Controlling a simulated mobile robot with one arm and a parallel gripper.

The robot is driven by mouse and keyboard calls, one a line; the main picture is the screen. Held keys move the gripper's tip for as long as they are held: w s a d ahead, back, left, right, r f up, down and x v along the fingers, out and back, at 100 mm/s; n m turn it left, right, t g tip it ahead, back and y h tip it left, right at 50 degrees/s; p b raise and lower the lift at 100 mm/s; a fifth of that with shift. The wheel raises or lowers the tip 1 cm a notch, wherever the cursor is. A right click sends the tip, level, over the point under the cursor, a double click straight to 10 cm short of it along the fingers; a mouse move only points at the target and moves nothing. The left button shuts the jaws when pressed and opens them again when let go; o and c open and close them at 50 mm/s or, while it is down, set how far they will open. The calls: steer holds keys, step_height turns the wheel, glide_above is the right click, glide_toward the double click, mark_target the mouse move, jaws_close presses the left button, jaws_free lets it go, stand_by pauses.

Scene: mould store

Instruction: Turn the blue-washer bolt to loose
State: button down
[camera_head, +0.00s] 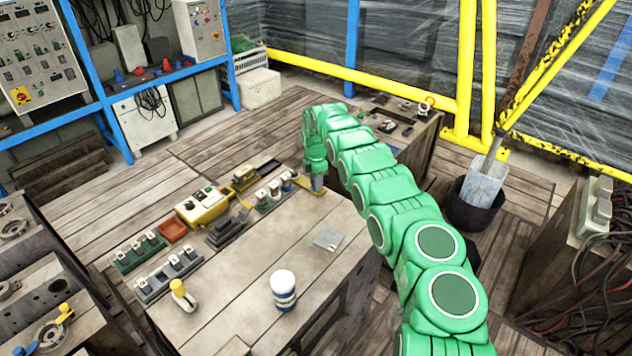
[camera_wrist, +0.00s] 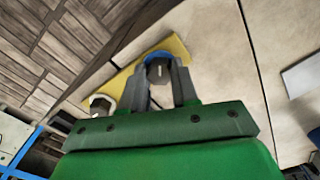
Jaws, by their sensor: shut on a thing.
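The blue-washer bolt (camera_wrist: 159,73) shows in the wrist view as a grey head with a pale mark, in front of a blue washer (camera_wrist: 157,55). It sits on a yellow plate (camera_wrist: 178,48). My gripper (camera_wrist: 160,82) is shut on the bolt head, one grey finger on each side. A second bolt with a pale head (camera_wrist: 101,102) shows at the lower left of the same plate. In the head view my gripper (camera_head: 316,184) points down at the yellow plate (camera_head: 329,195) at the bench's far corner, and the bolt is hidden there.

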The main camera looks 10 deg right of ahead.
steer(key=n, duration=0.3)
steer(key=shift+s+f+n, duration=0.1)
steer(key=shift+f+n, duration=0.1)
steer(key=shift+n, duration=0.1)
steer(key=shift+r+n, duration=0.1)
steer(key=shift+n, duration=1.4)
steer(key=c, duration=0.8)
jaws_free()
steer(key=shift+c, duration=0.2)
steer(key=shift+r, duration=0.15)
step_height(320, 180, up, 8)
steer(key=shift+f, duration=0.15)
